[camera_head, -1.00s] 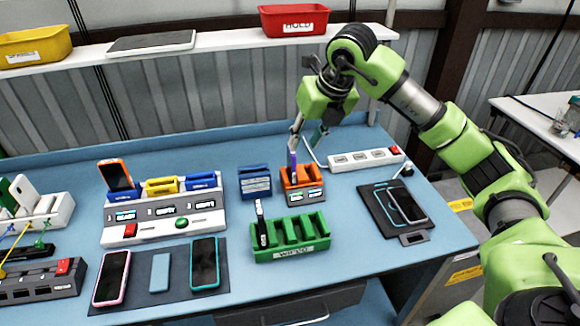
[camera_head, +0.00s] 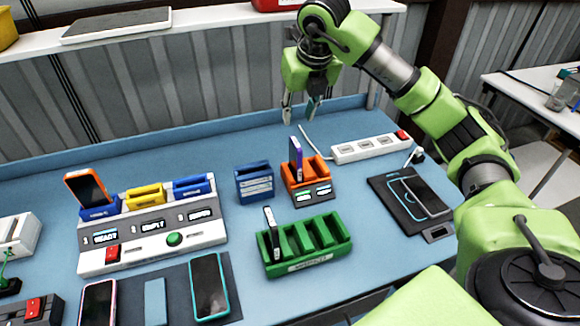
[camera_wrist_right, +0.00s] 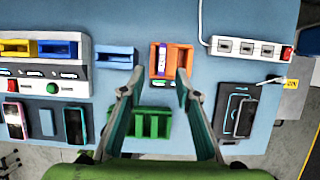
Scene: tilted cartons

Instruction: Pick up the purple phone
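The purple phone (camera_head: 296,159) stands upright in the left slot of the orange holder (camera_head: 317,181). In the right wrist view the purple phone (camera_wrist_right: 162,61) is seen from above, in the orange holder (camera_wrist_right: 182,62). My right gripper (camera_head: 300,106) is open and empty, above and apart from the phone. In the right wrist view its two fingers (camera_wrist_right: 159,82) are spread, and the phone shows beyond and between the tips. My left gripper is not in view.
A green rack (camera_head: 309,245) holding a dark phone stands in front of the orange holder. A blue holder (camera_head: 254,182) stands to its left. A white power strip (camera_head: 367,148) and a dark pad (camera_head: 394,212) with a phone lie to the right.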

